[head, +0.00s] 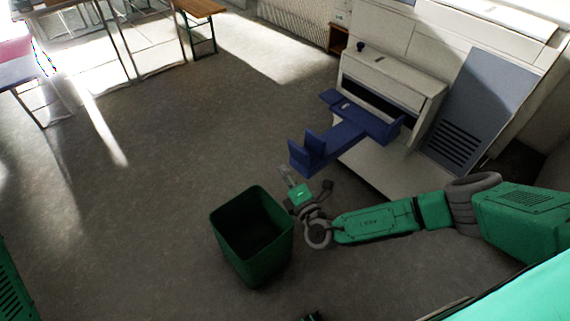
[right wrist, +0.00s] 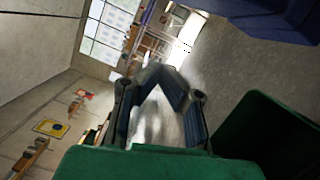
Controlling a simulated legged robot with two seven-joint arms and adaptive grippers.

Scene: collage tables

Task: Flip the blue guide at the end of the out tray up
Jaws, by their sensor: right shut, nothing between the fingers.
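The blue out tray (head: 352,133) sticks out to the left from the white machine (head: 395,85). At its outer end, the blue guide (head: 299,156) shows as two raised pieces with a gap between them. I cannot tell its exact hinge angle. My right gripper (head: 286,175) is shut and empty, just below and in front of the tray's end, apparently apart from it. In the right wrist view its fingers (right wrist: 164,72) meet at the tips, and a blue part (right wrist: 268,15) shows at the top right.
A green open bin (head: 227,250) stands on the floor just left of and below my right gripper; its edge also shows in the right wrist view (right wrist: 270,130). The floor left of the tray is clear. Tables (head: 197,8) stand at the back left.

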